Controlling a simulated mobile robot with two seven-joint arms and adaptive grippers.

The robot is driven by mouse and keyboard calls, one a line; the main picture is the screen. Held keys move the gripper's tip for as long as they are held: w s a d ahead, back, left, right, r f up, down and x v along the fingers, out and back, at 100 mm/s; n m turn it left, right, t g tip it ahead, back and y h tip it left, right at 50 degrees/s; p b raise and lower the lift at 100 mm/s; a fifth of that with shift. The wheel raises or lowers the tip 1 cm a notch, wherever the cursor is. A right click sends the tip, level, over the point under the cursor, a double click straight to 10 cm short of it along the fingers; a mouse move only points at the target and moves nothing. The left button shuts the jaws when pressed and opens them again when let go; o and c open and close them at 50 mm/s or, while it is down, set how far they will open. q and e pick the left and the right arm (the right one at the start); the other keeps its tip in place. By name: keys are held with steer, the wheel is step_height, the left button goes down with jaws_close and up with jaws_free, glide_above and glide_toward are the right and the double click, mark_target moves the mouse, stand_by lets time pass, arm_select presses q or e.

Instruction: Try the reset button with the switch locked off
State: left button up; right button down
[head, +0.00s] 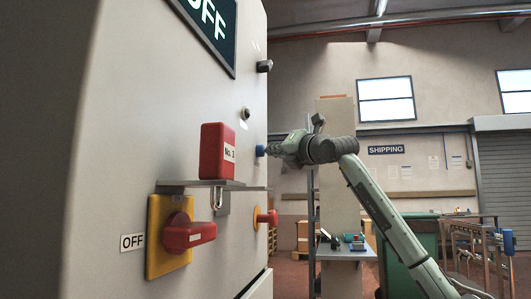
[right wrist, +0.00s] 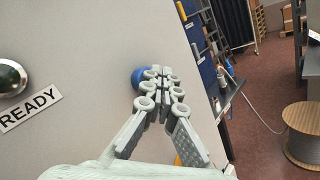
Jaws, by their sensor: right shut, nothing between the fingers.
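The blue reset button (head: 260,151) sticks out from the cabinet's front and also shows in the right wrist view (right wrist: 138,78). My right gripper (head: 270,150) is shut and empty, its fingertips (right wrist: 160,76) right at the button's edge; I cannot tell whether they touch. The red switch handle (head: 190,234) lies across a yellow plate (head: 156,262), beside an "OFF" label (head: 132,242). A red padlock (head: 217,150) marked "No. 3" sits above a metal bracket (head: 178,184), its shackle (head: 218,198) showing below. My left gripper is out of view.
The cabinet (head: 105,150) fills the left and bears a dark display (head: 207,27) reading "OFF". A second red knob (head: 270,217) on yellow sits farther along. A cable reel (right wrist: 303,135) stands on the floor.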

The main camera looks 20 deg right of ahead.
steer(key=shift+s+d, duration=0.5)
steer(key=shift+d, duration=0.1)
steer(key=s+d, duration=0.1)
steer(key=d, duration=0.1)
steer(key=s+d+b, duration=0.1)
steer(key=s+d, duration=0.1)
stand_by(0.3)
stand_by(0.8)
